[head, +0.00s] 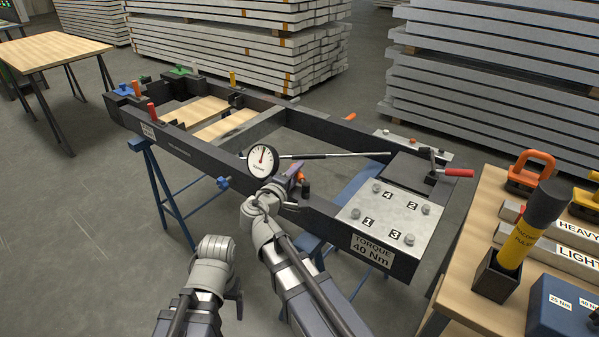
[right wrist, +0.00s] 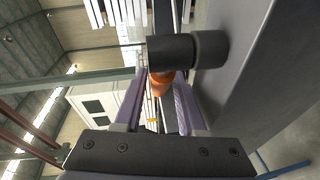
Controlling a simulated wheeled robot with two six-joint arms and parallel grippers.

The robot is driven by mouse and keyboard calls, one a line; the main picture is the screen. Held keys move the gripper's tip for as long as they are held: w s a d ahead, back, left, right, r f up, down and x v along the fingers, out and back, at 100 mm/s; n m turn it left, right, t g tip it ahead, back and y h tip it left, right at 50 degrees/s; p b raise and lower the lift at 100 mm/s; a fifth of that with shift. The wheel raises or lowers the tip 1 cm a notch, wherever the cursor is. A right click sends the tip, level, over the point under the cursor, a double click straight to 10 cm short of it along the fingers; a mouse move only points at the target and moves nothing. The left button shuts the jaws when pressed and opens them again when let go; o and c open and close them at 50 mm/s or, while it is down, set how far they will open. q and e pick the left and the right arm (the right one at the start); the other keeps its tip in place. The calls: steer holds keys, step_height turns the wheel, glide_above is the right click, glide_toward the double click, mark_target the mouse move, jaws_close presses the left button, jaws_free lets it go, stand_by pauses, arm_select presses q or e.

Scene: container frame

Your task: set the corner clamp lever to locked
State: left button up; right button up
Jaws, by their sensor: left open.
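The corner clamp's orange-tipped lever (head: 304,189) stands at the near side of the black frame (head: 185,146), close to my right gripper (head: 295,174). In the right wrist view, the orange lever tip (right wrist: 160,84) and a black cylinder (right wrist: 190,50) lie at the ends of my right gripper's two purple fingers (right wrist: 158,100). The fingers stand apart, with background showing between them; firm contact with the lever is not visible. My left gripper (head: 236,296) is open and empty, low in front of the frame. Another lever with a red handle (head: 458,173) is at the frame's right corner.
A dial torque wrench (head: 262,160) spans the frame beside my right gripper. A metal plate (head: 390,212) with numbered bolts covers the right end. A wooden bench (head: 480,235) with tools stands at right. Blue trestles (head: 160,195) hold the frame.

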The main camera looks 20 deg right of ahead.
jaws_close()
stand_by(1.3)
